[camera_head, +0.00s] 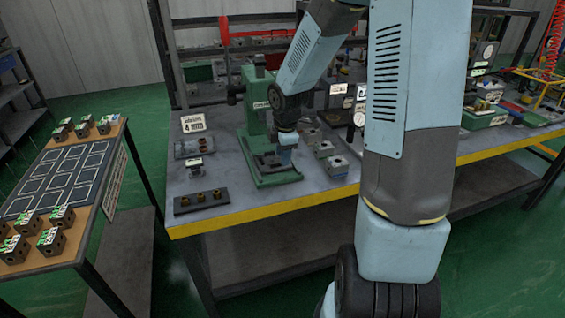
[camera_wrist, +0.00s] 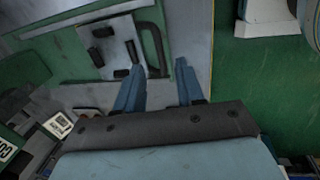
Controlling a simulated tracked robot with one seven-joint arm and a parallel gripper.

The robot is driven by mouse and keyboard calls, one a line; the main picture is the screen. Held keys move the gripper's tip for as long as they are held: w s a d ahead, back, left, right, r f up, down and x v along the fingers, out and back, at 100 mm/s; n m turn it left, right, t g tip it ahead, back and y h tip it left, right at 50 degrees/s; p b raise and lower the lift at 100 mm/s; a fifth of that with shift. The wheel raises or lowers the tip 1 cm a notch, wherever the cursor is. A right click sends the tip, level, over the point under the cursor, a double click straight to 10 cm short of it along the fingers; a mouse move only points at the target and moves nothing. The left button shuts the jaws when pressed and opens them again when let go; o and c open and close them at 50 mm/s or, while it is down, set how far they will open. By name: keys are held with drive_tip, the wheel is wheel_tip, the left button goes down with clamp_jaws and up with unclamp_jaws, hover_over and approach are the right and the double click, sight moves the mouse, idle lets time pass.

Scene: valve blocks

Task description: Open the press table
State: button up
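The green press (camera_head: 257,105) stands on the grey workbench. Its press table is a grey plate (camera_head: 264,161) low on the green base, partly hidden by my arm in the head view. In the wrist view the plate (camera_wrist: 112,47) shows dark pieces on it and a dark bar handle (camera_wrist: 154,48) along its right side. My gripper is over the front of the press in the head view. In the wrist view its two blue fingers (camera_wrist: 161,68) are apart with nothing seen between them. The fingertips are close to the handle's lower end; whether they touch it I cannot tell.
Small metal blocks (camera_head: 329,156) stand right of the press. A dark tray with brass parts (camera_head: 201,200) lies at the bench's left front. The bench has a yellow front edge (camera_head: 260,212). A side table (camera_head: 112,148) at left holds several valve blocks. Green floor lies between the tables.

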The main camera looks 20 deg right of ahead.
wheel_tip(320, 180, up, 8)
drive_tip(key=s, duration=0.1)
drive_tip(key=shift+s, duration=0.2)
drive_tip(key=shift+r, duration=0.1)
idle(0.4)
drive_tip(key=s+r+m+t, duration=0.1)
drive_tip(key=s+r+m, duration=0.7)
drive_tip(key=s, duration=0.4)
drive_tip(key=s+r+m+t, duration=0.2)
drive_tip(key=s+r+m, duration=0.5)
drive_tip(key=s, duration=0.5)
drive_tip(key=m, duration=0.2)
drive_tip(key=shift+a+r+m+t, duration=0.25)
drive_tip(key=shift+r+m+t, duration=0.05)
drive_tip(key=shift+r+m, duration=0.1)
